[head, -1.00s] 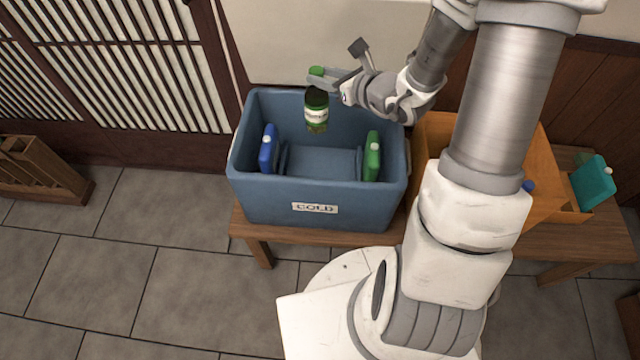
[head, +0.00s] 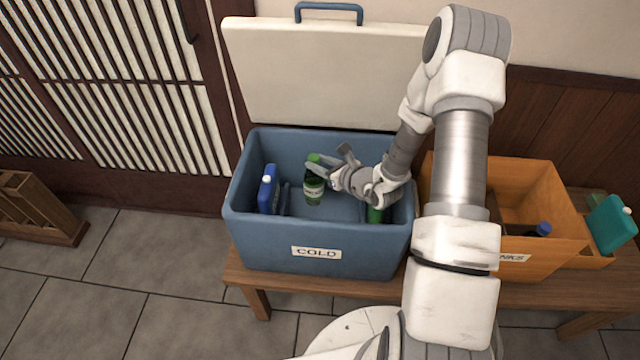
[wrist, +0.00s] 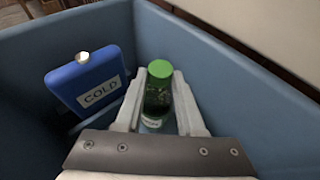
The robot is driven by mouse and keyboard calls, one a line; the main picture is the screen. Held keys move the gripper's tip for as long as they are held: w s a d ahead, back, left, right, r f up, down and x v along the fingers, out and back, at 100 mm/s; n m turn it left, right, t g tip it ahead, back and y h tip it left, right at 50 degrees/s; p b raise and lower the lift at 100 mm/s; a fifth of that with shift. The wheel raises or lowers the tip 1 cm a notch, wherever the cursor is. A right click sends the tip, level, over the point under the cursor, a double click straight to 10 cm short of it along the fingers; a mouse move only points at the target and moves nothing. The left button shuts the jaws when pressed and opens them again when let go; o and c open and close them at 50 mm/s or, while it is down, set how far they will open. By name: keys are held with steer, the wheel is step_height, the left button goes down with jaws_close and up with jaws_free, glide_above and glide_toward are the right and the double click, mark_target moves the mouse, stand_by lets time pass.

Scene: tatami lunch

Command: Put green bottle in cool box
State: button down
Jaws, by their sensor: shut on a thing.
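The green bottle (head: 313,189) with a green cap and white label is upright inside the blue cool box (head: 318,232) marked COLD. My gripper (head: 318,168) is shut on the bottle near its top. In the wrist view the bottle (wrist: 159,88) stands between the two fingers of my gripper (wrist: 158,95). Whether its base touches the box floor cannot be told. The cool box's lid (head: 330,75) is open and leans back.
A blue cold pack (head: 268,190) stands at the box's left side and shows in the wrist view (wrist: 88,82). A green thing (head: 377,214) is at the right, partly hidden by my arm. An orange crate (head: 540,255) and teal bottle (head: 609,224) are right of the box.

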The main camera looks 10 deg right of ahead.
mark_target(320, 177)
steer(key=shift+f+b, duration=0.55)
steer(key=shift+f, duration=1.55)
steer(key=shift+f, duration=0.25)
steer(key=c, duration=0.5)
jaws_free()
steer(key=shift+r, duration=0.1)
